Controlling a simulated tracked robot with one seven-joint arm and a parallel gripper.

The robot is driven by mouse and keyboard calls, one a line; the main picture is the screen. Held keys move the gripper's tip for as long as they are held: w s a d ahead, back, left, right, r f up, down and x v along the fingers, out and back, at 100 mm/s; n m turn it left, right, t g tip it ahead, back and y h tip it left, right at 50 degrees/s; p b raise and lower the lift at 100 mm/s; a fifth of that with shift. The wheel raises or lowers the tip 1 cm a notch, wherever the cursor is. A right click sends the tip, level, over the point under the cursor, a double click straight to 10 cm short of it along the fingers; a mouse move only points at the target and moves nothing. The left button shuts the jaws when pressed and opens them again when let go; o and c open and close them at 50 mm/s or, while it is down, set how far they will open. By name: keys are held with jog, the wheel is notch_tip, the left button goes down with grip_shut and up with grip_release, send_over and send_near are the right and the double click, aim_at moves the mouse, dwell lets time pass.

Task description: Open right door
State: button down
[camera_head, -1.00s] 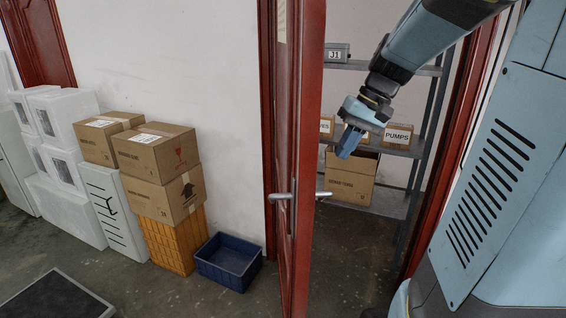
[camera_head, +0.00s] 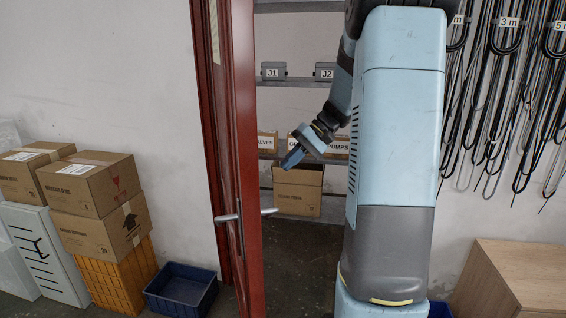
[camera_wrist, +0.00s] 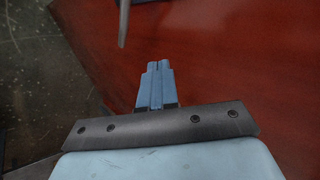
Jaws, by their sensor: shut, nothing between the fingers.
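The red-brown door (camera_head: 240,120) stands open and shows nearly edge-on left of the middle in the head view. Its metal lever handle has one lever on the left face (camera_head: 227,217) and one on the right face (camera_head: 268,211). My gripper (camera_head: 292,158) is on the right side of the door, above and right of the near lever and apart from it. In the wrist view my gripper (camera_wrist: 158,66) has its blue fingers shut together and empty. The door's red surface (camera_wrist: 240,70) fills the right there, and a grey bar, likely the lever (camera_wrist: 124,22), shows at the top.
Beyond the doorway are shelves with labelled boxes (camera_head: 335,146) and a cardboard box (camera_head: 297,190). Left of the door are a blue crate (camera_head: 180,288) and stacked cartons (camera_head: 90,185). Cables (camera_head: 510,90) hang at right above a wooden cabinet (camera_head: 505,280).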

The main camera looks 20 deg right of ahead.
jog(key=w+a+f, duration=0.1)
jog(key=a+f, duration=0.3)
jog(key=a, duration=0.5)
jog(key=shift+w+f, duration=0.15)
jog(key=shift+f, duration=0.25)
